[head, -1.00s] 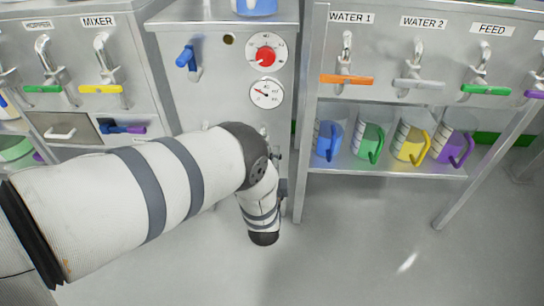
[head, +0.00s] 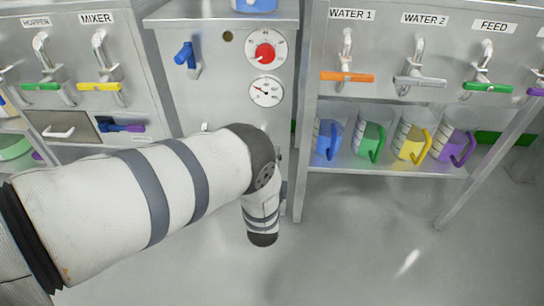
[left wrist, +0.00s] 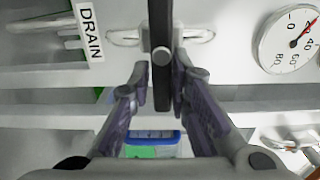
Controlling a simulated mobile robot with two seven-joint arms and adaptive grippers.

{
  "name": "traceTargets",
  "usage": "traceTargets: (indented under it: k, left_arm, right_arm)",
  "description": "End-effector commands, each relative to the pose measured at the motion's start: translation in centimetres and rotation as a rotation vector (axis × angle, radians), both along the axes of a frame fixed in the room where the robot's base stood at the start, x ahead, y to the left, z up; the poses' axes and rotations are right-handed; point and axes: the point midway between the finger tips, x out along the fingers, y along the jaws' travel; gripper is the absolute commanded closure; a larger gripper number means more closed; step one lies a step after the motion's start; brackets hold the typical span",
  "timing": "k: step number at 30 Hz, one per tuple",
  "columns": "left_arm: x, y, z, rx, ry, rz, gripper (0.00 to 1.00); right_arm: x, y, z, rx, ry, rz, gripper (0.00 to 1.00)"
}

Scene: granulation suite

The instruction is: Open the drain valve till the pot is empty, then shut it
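In the left wrist view, a black valve lever (left wrist: 161,60) on a metal pipe fitting stands beside a sideways DRAIN label (left wrist: 90,30). My left gripper (left wrist: 160,78) is open, with one finger on each side of the lever. The right finger is close to the lever; I cannot tell whether it touches. In the head view my left arm hides the drain valve and the gripper. A blue-rimmed container (left wrist: 152,137) shows beyond the fingers. A blue vessel (head: 254,5) is cut off at the head view's top edge; I cannot see any level inside. My right gripper is out of view.
The steel cabinet has a red dial (head: 265,53), a white gauge (head: 266,92) and a blue lever (head: 186,55). Coloured-handled taps line both sides, including an orange one (head: 347,77). Several jugs, one blue-handled (head: 327,140), stand on the right shelf. The floor (head: 350,240) is clear.

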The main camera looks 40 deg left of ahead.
Motion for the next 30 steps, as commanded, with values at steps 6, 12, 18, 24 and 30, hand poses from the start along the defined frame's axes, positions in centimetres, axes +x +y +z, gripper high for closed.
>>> traceTargets:
  k: [6,12,18,24,30]
  left_arm:
    - [0.0,0.0,0.0,-0.001,-0.002,-0.001,0.67]
    - [-0.6,-0.5,0.0,-0.003,-0.001,-0.003,0.67]
    - [-4.9,-3.2,0.0,-0.002,0.003,-0.004,0.67]
    - [-8.9,-5.5,0.0,-0.001,0.002,-0.003,0.67]
    - [-10.2,-6.3,0.1,-0.002,-0.002,0.000,0.67]
  right_arm:
    - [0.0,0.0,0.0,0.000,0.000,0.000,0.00]
    - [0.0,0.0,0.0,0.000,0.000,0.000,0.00]
    - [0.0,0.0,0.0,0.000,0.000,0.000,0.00]
    - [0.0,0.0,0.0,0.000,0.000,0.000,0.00]
    - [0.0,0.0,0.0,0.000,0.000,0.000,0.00]
